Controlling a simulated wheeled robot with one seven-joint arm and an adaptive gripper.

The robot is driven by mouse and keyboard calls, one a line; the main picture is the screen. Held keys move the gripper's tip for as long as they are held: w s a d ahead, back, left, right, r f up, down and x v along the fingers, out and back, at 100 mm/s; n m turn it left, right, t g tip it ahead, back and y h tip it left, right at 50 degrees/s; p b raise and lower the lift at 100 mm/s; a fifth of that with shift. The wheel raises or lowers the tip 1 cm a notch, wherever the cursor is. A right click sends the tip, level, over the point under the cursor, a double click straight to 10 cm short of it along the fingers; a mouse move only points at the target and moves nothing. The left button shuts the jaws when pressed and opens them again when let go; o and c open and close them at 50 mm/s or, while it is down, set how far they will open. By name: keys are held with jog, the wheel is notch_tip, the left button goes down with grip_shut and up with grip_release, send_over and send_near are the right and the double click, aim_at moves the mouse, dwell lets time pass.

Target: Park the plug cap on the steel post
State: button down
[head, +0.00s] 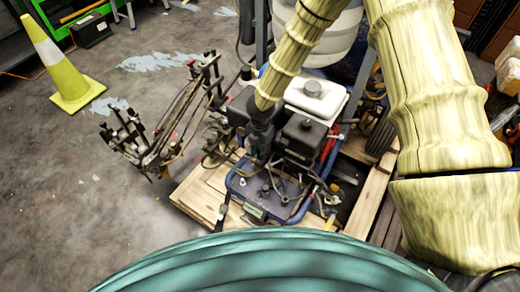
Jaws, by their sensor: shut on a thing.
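My arm reaches down over the line striper (275,190), and my dark gripper (260,146) is at its tip, between the engine parts above the blue frame. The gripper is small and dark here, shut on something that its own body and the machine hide. I cannot make out the plug cap as a separate shape. The steel post cannot be told apart from the striper's other upright parts.
The striper stands on a wooden pallet (198,192). A white tank (316,97) and a black box-shaped part (303,135) are close to the gripper. A hose-and-bracket assembly (165,125) sticks out left. A yellow cone (62,68) stands on open floor.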

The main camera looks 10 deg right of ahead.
jog(key=shift+r+p, duration=0.7)
dwell(0.4)
jog(key=shift+r+p, duration=1.9)
jog(key=shift+r, duration=0.1)
